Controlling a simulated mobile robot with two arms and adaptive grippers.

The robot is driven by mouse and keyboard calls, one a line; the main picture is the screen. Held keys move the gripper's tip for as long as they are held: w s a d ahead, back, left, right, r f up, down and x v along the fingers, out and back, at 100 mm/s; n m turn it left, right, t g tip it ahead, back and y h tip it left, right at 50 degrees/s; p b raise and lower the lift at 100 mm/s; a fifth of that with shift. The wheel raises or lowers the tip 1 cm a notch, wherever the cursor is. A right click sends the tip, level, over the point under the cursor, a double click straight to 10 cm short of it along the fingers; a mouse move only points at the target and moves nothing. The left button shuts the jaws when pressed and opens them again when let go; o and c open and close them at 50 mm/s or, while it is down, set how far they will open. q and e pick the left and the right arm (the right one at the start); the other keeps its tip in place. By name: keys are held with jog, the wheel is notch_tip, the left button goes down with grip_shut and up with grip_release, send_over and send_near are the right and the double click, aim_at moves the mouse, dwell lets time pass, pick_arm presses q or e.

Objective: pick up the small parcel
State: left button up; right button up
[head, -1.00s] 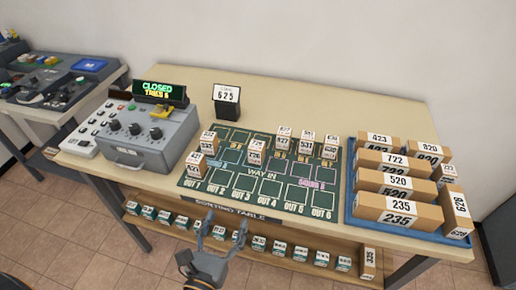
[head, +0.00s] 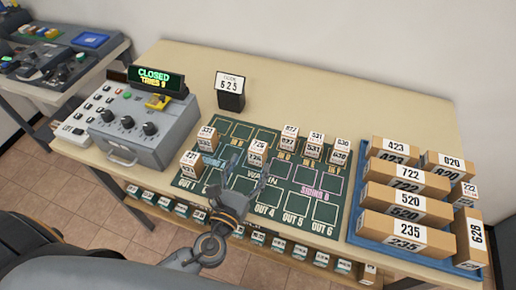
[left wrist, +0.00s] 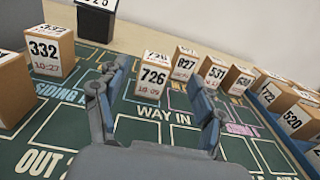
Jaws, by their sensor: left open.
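Several small white-labelled brown parcels stand on the green sorting mat (head: 232,130). The parcel marked 726 (head: 256,152) stands upright near the mat's middle; in the left wrist view it (left wrist: 152,80) appears between my fingers, beyond their tips. My left gripper (head: 246,180) is open and empty over the front of the mat, on the near side of that parcel, not visibly touching it. Other small parcels are one marked 332 (left wrist: 48,52) at the left, and 827 (head: 289,138), 531 (head: 314,147) and 630 (head: 340,152) toward the right. My right gripper is not in view.
A blue tray (head: 352,232) with larger boxes stands at the right. A grey control box (head: 145,125) with a "CLOSED" display (head: 156,78) stands at the left. A dark number stand (head: 230,98) is behind the mat. The table's back strip (head: 330,95) is clear.

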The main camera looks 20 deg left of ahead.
aim_at(257, 148)
pick_arm(q)
jog(key=shift+w+f, duration=0.1)
jog(key=shift+w, duration=1.15)
jog(key=shift+w+p, duration=0.4)
jog(key=shift+w, duration=0.2)
jog(key=w+p, duration=0.1)
jog(key=w, duration=0.2)
jog(key=shift+w+f, duration=0.1)
jog(key=shift+w, duration=0.15)
jog(key=shift+w+f, duration=0.15)
jog(key=shift+w, duration=0.2)
jog(key=shift+s, duration=0.15)
jog(key=shift+c, duration=0.4)
jog(key=c, duration=1.2)
